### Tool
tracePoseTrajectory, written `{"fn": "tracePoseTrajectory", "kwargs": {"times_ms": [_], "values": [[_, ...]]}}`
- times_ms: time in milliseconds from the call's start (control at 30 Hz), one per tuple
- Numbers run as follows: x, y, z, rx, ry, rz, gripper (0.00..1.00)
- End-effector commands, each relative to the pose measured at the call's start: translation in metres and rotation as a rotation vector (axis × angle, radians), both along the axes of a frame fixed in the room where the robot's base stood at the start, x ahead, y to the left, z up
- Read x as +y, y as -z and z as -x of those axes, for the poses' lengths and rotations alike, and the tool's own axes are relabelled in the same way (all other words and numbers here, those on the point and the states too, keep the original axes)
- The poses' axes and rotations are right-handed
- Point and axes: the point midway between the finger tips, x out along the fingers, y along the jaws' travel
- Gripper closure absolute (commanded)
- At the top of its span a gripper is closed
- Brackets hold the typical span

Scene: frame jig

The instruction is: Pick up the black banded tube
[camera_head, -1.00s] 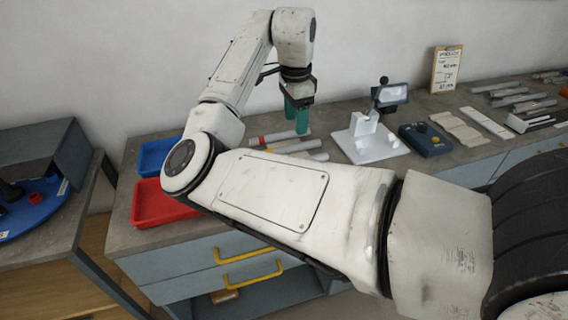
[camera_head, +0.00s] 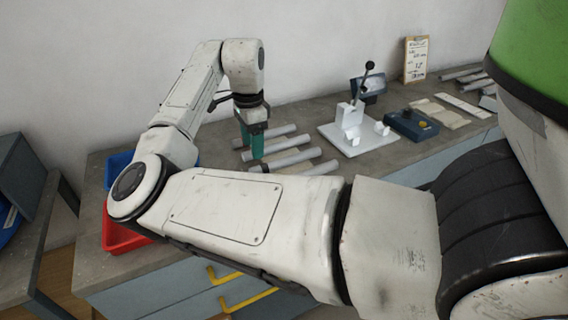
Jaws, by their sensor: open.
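My gripper (camera_head: 251,145), with two green fingers, points down over the left ends of a row of grey tubes on the bench. It is open, and I see nothing held between the fingers.
A white fixture with a lever (camera_head: 352,128) stands right of the tubes, with a blue control box (camera_head: 411,125) beyond. A red tray (camera_head: 118,238) and a blue tray (camera_head: 120,163) sit at left, partly behind my arm. A clipboard (camera_head: 416,59) leans on the wall.

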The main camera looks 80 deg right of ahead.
Motion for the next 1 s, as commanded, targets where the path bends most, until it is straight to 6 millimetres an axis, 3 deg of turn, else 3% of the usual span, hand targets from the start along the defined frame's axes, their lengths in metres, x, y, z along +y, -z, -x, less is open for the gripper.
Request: {"fn": "tracePoseTrajectory", "kwargs": {"times_ms": [100, 367, 600, 933, 1000], "values": [[0.000, 0.016, 0.000, 0.001, -0.001, -0.001, 0.40], [0.002, 0.035, 0.001, 0.000, 0.000, 0.000, 0.40], [0.004, 0.069, 0.003, 0.000, -0.002, -0.001, 0.40], [0.004, 0.078, 0.003, -0.001, -0.001, 0.001, 0.40], [0.004, 0.078, 0.003, -0.001, -0.001, 0.001, 0.45]]}}
